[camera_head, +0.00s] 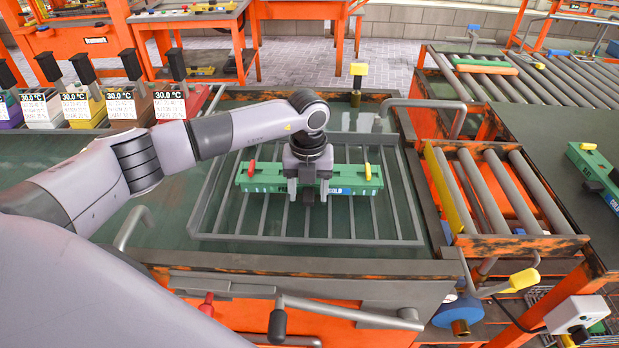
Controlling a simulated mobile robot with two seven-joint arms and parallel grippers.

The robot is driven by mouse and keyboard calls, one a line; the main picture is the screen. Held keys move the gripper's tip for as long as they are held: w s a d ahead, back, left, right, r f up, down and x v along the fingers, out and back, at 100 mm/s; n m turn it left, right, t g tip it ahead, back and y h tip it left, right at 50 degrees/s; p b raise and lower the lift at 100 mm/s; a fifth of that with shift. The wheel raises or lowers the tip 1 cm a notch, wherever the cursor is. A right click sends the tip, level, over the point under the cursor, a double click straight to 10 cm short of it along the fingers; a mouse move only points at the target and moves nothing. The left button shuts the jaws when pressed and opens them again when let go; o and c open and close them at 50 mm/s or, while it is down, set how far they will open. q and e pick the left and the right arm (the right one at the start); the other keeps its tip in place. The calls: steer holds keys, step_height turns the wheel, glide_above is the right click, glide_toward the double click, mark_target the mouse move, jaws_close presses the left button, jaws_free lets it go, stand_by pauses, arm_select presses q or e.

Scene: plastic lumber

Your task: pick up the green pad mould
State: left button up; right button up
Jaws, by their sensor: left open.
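A long green mould (350,184) lies across the bars of a grey rack (312,236) in the middle of the camera_head view. It has a red handle on its left part, a yellow handle on its right part, and a blue label with white letters. My left gripper (308,190) points down at the middle of the mould. Its fingers are apart, in front of the mould's near side. My wrist hides the middle of the mould. I cannot tell whether the fingers touch it. My right gripper does not show.
Another green mould (597,172) lies on the dark table at right. A roller conveyor (500,190) stands right of the rack. Several coloured boxes with temperature displays (128,103) stand at left. A bent grey handle (430,104) rises behind the rack's right corner.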

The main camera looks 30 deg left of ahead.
arm_select(q)
jaws_close()
stand_by(1.3)
steer(key=shift+w+r, duration=0.15)
steer(key=shift+r, duration=0.05)
